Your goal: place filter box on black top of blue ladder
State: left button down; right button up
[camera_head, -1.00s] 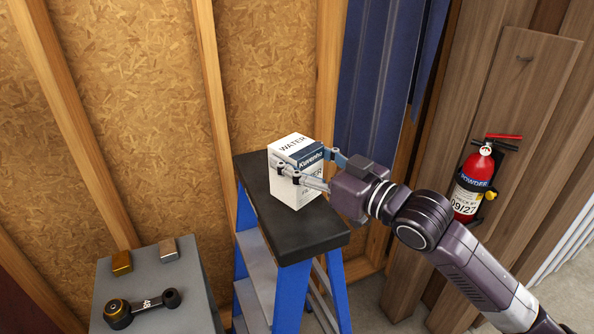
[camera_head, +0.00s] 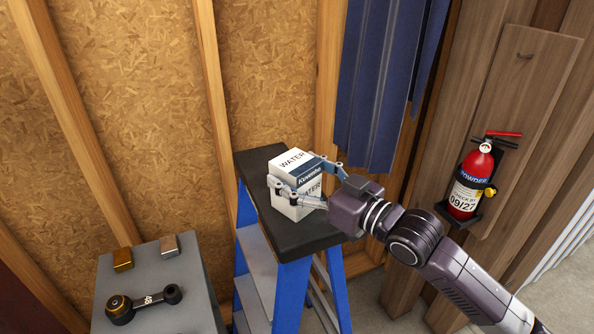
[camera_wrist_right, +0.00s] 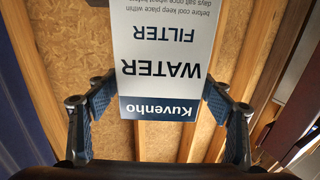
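The white filter box (camera_head: 288,164) with a dark blue band stands upright at the black top (camera_head: 308,236) of the blue ladder (camera_head: 290,292). Its base looks to be on the black top or just above it; I cannot tell which. My right gripper (camera_head: 300,187) reaches in from the right, with one finger on either side of the box. In the right wrist view, the box (camera_wrist_right: 165,50) is between the finger pads, which appear to touch its sides. My left gripper is not in view.
A grey cabinet (camera_head: 200,292) at lower left carries a dark linked part (camera_head: 145,302) and two small blocks (camera_head: 122,260). A red fire extinguisher (camera_head: 470,185) hangs on the wooden wall at right. Blue panels (camera_head: 375,90) stand behind the ladder. The front of the black top is clear.

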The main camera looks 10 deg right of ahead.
jog(key=shift+d, duration=0.1)
jog(key=shift+s+d, duration=0.2)
jog(key=shift+s, duration=0.15)
jog(key=b+v, duration=0.3)
jog(key=v, duration=0.5)
jog(key=shift+s+d+f+b, duration=0.1)
jog(key=shift+s+b, duration=0.15)
jog(key=shift+b, duration=0.1)
jog(key=shift+b+v, duration=0.3)
jog(key=shift+v, duration=0.6)
jog(key=shift+s+d+r, duration=0.25)
jog(key=shift+s, duration=0.05)
